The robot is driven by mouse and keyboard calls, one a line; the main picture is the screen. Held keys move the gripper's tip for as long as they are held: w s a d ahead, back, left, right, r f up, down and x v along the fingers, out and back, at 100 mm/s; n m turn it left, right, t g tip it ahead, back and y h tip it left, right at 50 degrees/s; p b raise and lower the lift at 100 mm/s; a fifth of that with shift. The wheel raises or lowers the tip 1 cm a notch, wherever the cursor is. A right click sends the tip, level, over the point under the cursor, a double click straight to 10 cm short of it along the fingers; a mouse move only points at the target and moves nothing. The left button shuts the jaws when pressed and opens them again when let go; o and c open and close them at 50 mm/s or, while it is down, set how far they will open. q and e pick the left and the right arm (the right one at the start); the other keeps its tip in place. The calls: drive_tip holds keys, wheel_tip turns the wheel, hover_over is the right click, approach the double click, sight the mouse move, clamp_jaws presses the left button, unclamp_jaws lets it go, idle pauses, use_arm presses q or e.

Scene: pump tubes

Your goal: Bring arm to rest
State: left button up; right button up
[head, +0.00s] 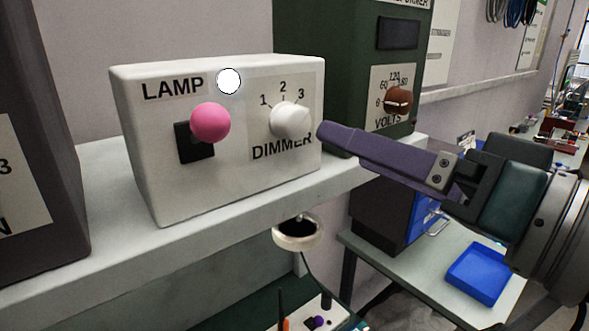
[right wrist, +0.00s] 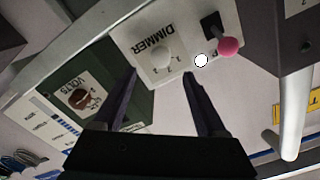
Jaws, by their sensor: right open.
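My right gripper (head: 322,132) comes in from the right in the head view, its purple fingers pointing at the white dimmer knob (head: 290,120). In the right wrist view the gripper (right wrist: 160,80) is open and empty, with its two fingers apart. The white lamp box (head: 225,185) stands on a shelf and carries a pink ball-tipped lever (head: 210,123), the dimmer knob and a round white lamp (head: 229,81). The pink ball (right wrist: 229,46) also shows in the right wrist view, outside the fingers. My left gripper is in neither view.
A green box with a brown volts knob (head: 398,101) stands right of the lamp box, behind my right fingers. A dark box (head: 35,150) stands at the left. The shelf (head: 105,255) runs below them. A lower table at right holds a blue tray (head: 480,273).

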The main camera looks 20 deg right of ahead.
drive_tip(key=shift+v, duration=0.85)
drive_tip(key=s+d+f+n+g+h+p, duration=0.1)
drive_tip(key=s+f+n+g+h+p, duration=0.1)
drive_tip(key=s+f+g, duration=0.3)
drive_tip(key=s+d+f+n+g+h+p, duration=0.1)
drive_tip(key=s+f+n+g+h+p, duration=0.2)
drive_tip(key=s+f+g, duration=0.3)
drive_tip(key=s+g+h+p, duration=0.1)
drive_tip(key=s+g, duration=0.1)
drive_tip(key=s, duration=0.3)
drive_tip(key=shift+s+p, duration=0.2)
drive_tip(key=shift+p, duration=0.1)
drive_tip(key=shift+f, duration=0.1)
idle(0.6)
